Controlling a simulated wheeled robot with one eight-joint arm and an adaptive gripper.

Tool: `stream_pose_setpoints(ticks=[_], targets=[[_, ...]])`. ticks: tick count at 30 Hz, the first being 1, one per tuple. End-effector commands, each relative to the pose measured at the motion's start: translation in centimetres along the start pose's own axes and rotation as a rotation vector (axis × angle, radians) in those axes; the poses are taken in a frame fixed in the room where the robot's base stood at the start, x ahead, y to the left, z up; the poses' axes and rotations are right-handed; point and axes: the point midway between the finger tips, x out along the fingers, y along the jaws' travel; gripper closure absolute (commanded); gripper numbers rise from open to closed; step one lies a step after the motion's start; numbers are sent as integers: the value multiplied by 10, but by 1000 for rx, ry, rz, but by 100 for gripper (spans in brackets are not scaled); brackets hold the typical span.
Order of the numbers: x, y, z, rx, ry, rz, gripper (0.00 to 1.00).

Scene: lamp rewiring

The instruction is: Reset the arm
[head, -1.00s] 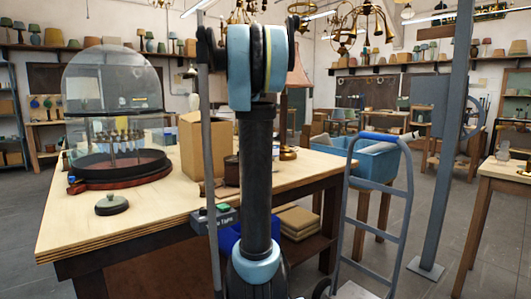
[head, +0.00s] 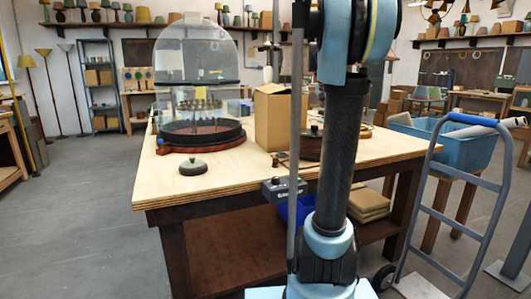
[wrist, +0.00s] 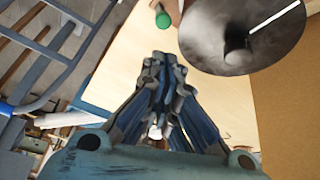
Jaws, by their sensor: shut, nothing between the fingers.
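My arm stands upright in the head view, its dark tube and pale blue joints in front of the workbench (head: 235,169). My gripper (wrist: 163,62) shows in the wrist view with its fingers together and empty, above the pale wooden bench top. Its fingertips are not visible in the head view. Close to the fingers in the wrist view are a dark round disc (wrist: 262,48) and a small green-topped object (wrist: 162,17).
A glass dome on a dark red base (head: 205,137) and a small round lidded piece (head: 193,167) stand on the bench. A cardboard box (head: 279,118) stands behind my arm. A hand truck (head: 436,209) and blue bin (head: 444,142) are at right. Floor at left is clear.

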Motion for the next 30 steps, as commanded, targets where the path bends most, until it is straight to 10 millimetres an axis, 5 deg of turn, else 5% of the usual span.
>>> stream_pose_setpoints(ticks=[14, 30], targets=[[11, 35, 183, -291, -102, -107, 100], [71, 88, 392, -644, -196, -262, 100]])
